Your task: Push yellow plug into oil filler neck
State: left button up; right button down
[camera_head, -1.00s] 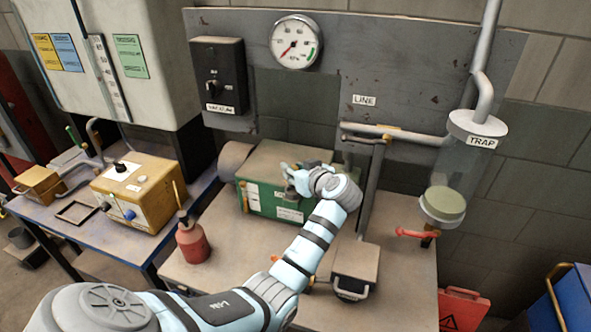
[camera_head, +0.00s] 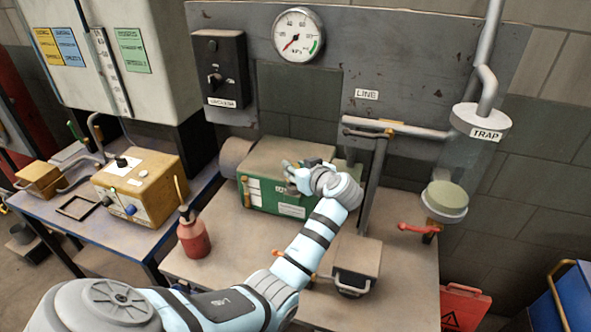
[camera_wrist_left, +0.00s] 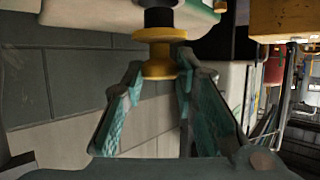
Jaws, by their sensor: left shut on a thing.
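The yellow plug (camera_wrist_left: 160,60) is between the fingertips of my left gripper (camera_wrist_left: 155,80) in the left wrist view. The gripper is shut on it. A black cylindrical part (camera_wrist_left: 158,18), which looks like the oil filler neck, lines up with the plug's flange. The two appear to meet, but I cannot tell how deep the plug sits. In the head view my left gripper (camera_head: 291,172) is at the top of the green pump box (camera_head: 258,188). There the gripper and wrist hide the plug and the neck.
A red oil can (camera_head: 193,238) stands left of my forearm. A small box with a handle (camera_head: 357,262) is to its right. A pipe stand (camera_head: 375,185) rises close behind the wrist. The clear trap (camera_head: 470,150) and red lever (camera_head: 412,228) are further right.

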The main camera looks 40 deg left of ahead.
pick_arm(q)
jog(key=shift+f+b, duration=0.95)
jog(key=shift+f, duration=0.25)
dwell(0.6)
jog(key=o, duration=1.1)
jog(key=v, duration=0.7)
jog(key=shift+d+r, duration=0.2)
jog(key=shift+d, duration=0.1)
jog(key=shift+a, duration=0.15)
